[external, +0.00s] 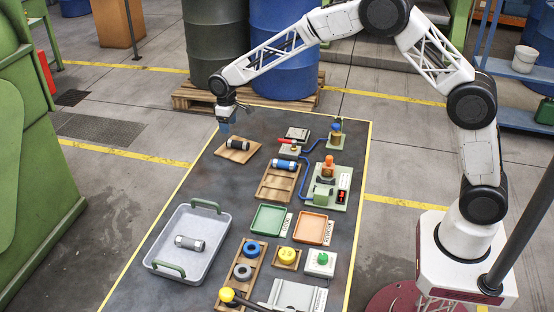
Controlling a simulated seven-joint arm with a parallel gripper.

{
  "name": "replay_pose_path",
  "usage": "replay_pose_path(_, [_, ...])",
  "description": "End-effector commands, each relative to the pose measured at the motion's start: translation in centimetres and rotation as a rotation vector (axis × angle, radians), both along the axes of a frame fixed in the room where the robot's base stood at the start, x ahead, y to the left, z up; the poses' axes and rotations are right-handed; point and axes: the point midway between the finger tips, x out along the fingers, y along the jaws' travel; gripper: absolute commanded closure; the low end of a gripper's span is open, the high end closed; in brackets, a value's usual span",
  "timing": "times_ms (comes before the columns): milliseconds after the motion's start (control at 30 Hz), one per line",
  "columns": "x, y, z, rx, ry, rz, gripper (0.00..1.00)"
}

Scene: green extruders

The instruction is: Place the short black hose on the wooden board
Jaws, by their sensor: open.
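A short black hose (238,144), with lighter ends, lies on its side on a small wooden board (228,154) at the far left of the dark table. My gripper (223,126) is open, above and just behind the left edge of the board. It is apart from the hose, and nothing shows between its fingers, though they are small in this view.
A grey tray (165,265) with green handles holds a grey cylinder (189,242). A wooden rack (276,188) bears a blue hose (284,165). A green fixture (326,192), green tray (268,220) and orange tray (312,228) stand right. Table space between board and grey tray is clear.

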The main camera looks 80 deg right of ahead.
Motion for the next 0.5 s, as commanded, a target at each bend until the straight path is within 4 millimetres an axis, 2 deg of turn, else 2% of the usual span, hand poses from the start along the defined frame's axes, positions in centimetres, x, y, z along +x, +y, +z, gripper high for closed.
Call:
replay_pose_path(33, [0.1, 0.0, 0.9, -0.001, -0.003, 0.0, 0.38])
replay_pose_path(200, [0.0, 0.0, 2.9, 0.0, -0.001, 0.0, 0.38])
replay_pose_path(500, [0.0, 0.0, 4.3, 0.0, 0.0, 0.0, 0.38])
